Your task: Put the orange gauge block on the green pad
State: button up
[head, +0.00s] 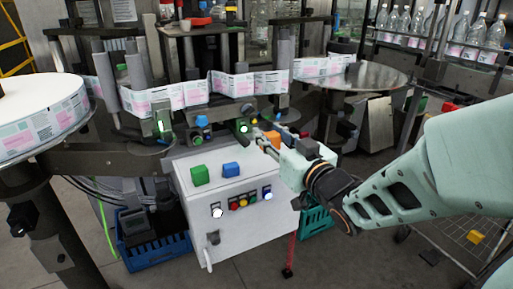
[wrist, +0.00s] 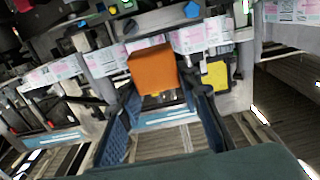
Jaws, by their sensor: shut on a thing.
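The orange gauge block (head: 272,137) is at the tip of my gripper (head: 268,141), in front of the labeller. In the wrist view the orange block (wrist: 153,70) sits between the fingertips, and my gripper (wrist: 160,88) is shut on it. The block is held up in the air, above and behind the white cabinet's top in the head view.
The label web (head: 190,94) runs behind my gripper. A round metal table (head: 365,76) is at right; a label reel (head: 40,118) is at left.

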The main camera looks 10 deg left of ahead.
jog(key=w+a+f+b, duration=0.1)
jog(key=w+a+f, duration=0.1)
jog(key=w+f, duration=0.1)
jog(key=w+a+f+b, duration=0.2)
jog(key=w+f, duration=0.1)
jog(key=w, duration=0.1)
jog(key=w+a+f+b, duration=0.1)
jog(key=w+a+f, duration=0.1)
jog(key=w+f, duration=0.1)
jog(key=shift+w+a+b, duration=0.2)
jog(key=shift+w+b, duration=0.1)
jog(key=shift+w, duration=0.45)
jog(key=shift+w+a+f, duration=0.1)
jog(key=shift+w+f, duration=0.05)
jog(key=shift+f, duration=0.1)
jog(key=f+b, duration=0.1)
jog(key=f, duration=0.1)
jog(key=f+b, duration=0.1)
jog(key=shift+w+f, duration=0.2)
jog(key=shift+f, duration=0.15)
jog(key=shift+r, duration=0.1)
jog(key=shift+f, duration=0.2)
jog(key=o, duration=1.2)
jog(key=shift+c, duration=0.2)
